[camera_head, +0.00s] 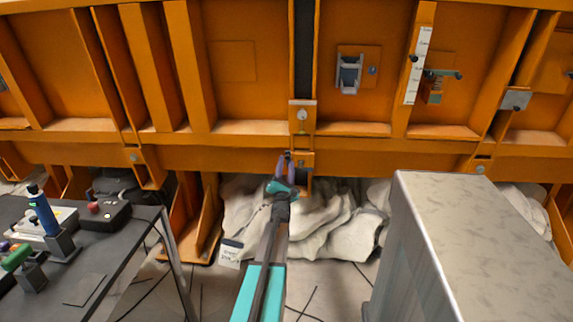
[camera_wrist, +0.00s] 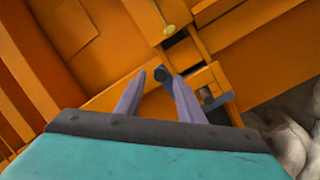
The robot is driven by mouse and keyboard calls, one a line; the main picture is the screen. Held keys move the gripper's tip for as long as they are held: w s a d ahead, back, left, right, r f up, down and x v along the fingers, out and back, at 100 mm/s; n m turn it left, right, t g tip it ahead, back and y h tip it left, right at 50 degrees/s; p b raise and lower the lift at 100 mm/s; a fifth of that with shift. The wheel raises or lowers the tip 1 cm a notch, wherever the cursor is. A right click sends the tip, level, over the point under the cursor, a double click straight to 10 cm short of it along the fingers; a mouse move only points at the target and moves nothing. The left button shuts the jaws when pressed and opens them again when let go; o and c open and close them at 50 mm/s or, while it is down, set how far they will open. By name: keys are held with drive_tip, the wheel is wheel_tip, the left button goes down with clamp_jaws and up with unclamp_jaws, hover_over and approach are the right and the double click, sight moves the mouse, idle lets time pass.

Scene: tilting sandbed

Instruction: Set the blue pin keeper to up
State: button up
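My gripper (camera_head: 284,167) is raised to the orange lower beam, just below the middle bracket. In the wrist view its two purple fingers (camera_wrist: 157,82) are a little apart. A dark round knob (camera_wrist: 162,74) shows between the fingertips, nearer the right one. A narrow gap shows between it and the left finger, and I cannot tell whether the right finger touches it. A small blue-grey piece (camera_wrist: 216,100) sits on an orange block right of the right finger. It may be the pin keeper; its up or down setting is unclear.
A bracket with a pale round disc (camera_head: 302,115) is above the gripper. A grey latch (camera_head: 349,75) and a scale strip (camera_head: 418,66) are upper right. Pale sacks (camera_head: 340,232) lie below. A grey block (camera_head: 480,240) stands right, a dark table (camera_head: 100,265) left.

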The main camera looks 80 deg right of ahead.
drive_tip(key=v, duration=1.1)
drive_tip(key=shift+a, duration=0.3)
drive_tip(key=shift+f, duration=0.1)
